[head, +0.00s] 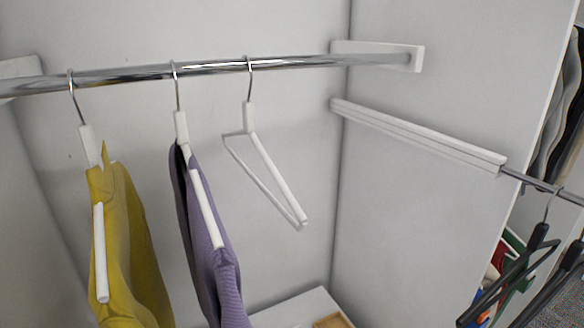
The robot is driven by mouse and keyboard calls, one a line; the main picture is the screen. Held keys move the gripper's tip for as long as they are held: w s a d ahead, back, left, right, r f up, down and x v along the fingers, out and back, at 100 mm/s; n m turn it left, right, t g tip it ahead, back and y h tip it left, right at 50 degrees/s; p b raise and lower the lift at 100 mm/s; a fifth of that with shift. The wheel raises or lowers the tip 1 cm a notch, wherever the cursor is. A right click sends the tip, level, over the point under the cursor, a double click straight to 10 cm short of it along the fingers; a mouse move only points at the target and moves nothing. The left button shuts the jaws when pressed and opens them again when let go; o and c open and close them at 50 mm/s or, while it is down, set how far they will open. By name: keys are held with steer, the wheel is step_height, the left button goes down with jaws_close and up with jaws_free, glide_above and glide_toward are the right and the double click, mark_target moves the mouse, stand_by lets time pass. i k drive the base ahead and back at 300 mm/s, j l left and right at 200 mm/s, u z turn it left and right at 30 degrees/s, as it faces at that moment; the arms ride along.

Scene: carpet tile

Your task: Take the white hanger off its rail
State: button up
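The bare white hanger (275,175) hangs by its metal hook from the chrome rail (310,62), the rightmost of the hangers on it. Its frame is turned at an angle to the rail, with its lower bar end toward the lower right. Nothing hangs on it. Two more white hangers on the rail hold clothes: one a purple garment (222,270), the other a yellow garment (135,250). The purple garment's hanger is a short gap to the left of the bare one. My gripper is not in view.
A white bracket (420,58) carries the rail's right end. A white strip (420,137) runs along the right wall. Black hangers (510,285) and other clothes are at the far right. The space right of the bare hanger is free up to the wall.

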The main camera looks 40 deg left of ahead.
mark_target(248, 107)
steer(key=u, duration=1.95)
